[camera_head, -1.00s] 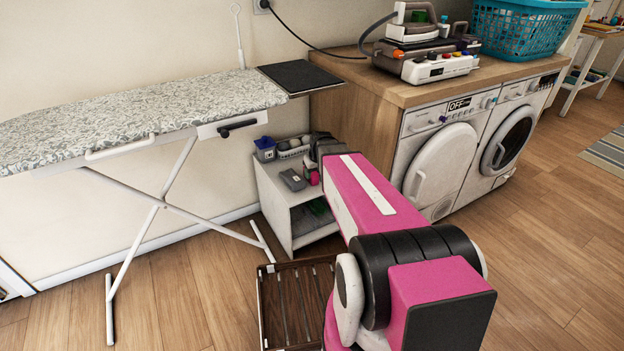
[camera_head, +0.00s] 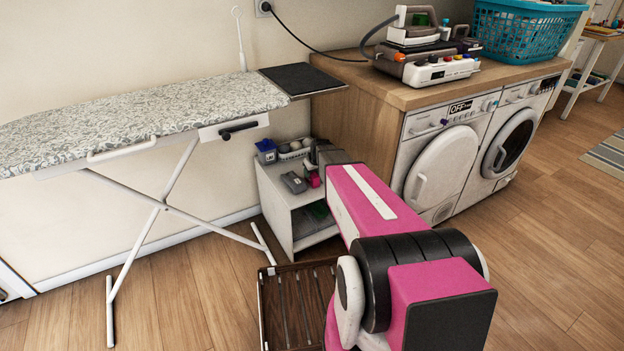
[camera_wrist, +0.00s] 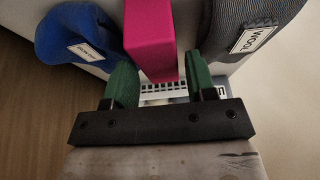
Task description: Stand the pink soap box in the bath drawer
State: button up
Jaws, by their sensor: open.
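The pink soap box (camera_wrist: 150,40) stands out in the wrist view, between and just beyond my gripper's two green fingers. In the head view a small pink shape (camera_head: 313,180) shows on the white shelf unit's top, partly behind my arm. My gripper (camera_wrist: 160,82) is open, with one finger on each side of the box's near end. I cannot tell whether the fingers touch it. In the head view my arm hides most of the gripper. No drawer can be clearly identified as the bath drawer.
The white shelf unit (camera_head: 275,208) stands between the ironing board (camera_head: 140,115) and the washers. A brown slatted tray (camera_head: 265,305) lies in front on the floor.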

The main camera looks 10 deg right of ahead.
jog(key=x, duration=0.4)
jog(key=shift+s+d, duration=0.1)
jog(key=c, duration=0.8)
jog(key=shift+r, duration=0.1)
